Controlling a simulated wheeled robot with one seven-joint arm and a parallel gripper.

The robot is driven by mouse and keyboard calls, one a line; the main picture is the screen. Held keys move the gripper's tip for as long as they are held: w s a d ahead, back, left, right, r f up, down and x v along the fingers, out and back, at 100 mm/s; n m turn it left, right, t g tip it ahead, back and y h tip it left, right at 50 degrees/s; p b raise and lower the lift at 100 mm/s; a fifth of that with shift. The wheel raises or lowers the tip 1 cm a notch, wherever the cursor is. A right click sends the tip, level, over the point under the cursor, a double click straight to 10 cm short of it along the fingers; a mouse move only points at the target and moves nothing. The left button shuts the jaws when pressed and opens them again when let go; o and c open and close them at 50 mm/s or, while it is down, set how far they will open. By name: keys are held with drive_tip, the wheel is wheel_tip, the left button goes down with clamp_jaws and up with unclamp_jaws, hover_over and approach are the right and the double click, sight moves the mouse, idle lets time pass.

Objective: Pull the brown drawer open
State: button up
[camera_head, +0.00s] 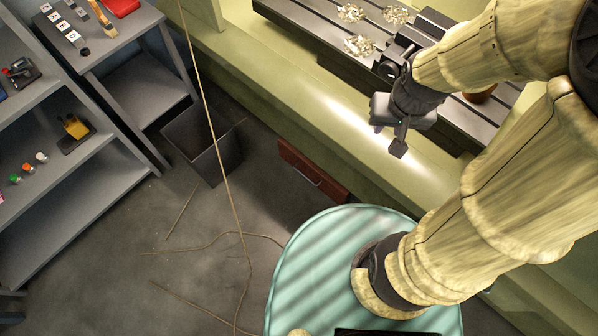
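The brown drawer (313,173) shows as a narrow reddish-brown front, low near the floor at the foot of the pale green machine body. A thin metal handle (307,180) runs along its front. It looks shut or nearly so, but I cannot tell exactly from this angle. My gripper (390,139) is dark and hangs above and to the right of the drawer, in front of the machine's green ledge. It is apart from the drawer and its handle. Nothing is seen in it. Its finger gap is too small to judge.
The machine's slotted bed (330,35) holds several piles of metal shavings (359,46). A dark open bin (203,143) stands left of the drawer. Grey shelves (75,180) with small tools fill the left. A thin cord (222,165) hangs to the floor. Floor before the drawer is partly clear.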

wheel_tip(320, 180, down, 56)
drive_tip(key=w+a+n+g+b, duration=0.25)
drive_tip(key=n+b, duration=0.25)
drive_tip(key=b, duration=4.8)
drive_tip(key=w+a+f+n+h, duration=0.45)
drive_tip(key=f+n, duration=0.35)
drive_tip(key=n, duration=0.3)
drive_tip(key=w+a+f+n+h, duration=0.45)
drive_tip(key=f+n, duration=0.35)
drive_tip(key=n, duration=0.2)
drive_tip(key=w+a+f+n+t, duration=0.2)
drive_tip(key=a+f+n+t, duration=1)
drive_tip(key=a+n, duration=0.4)
drive_tip(key=f+n+b, duration=0.1)
drive_tip(key=n, duration=0.3)
drive_tip(key=shift+a+f+n+h, duration=0.25)
drive_tip(key=shift+a+n+h, duration=0.05)
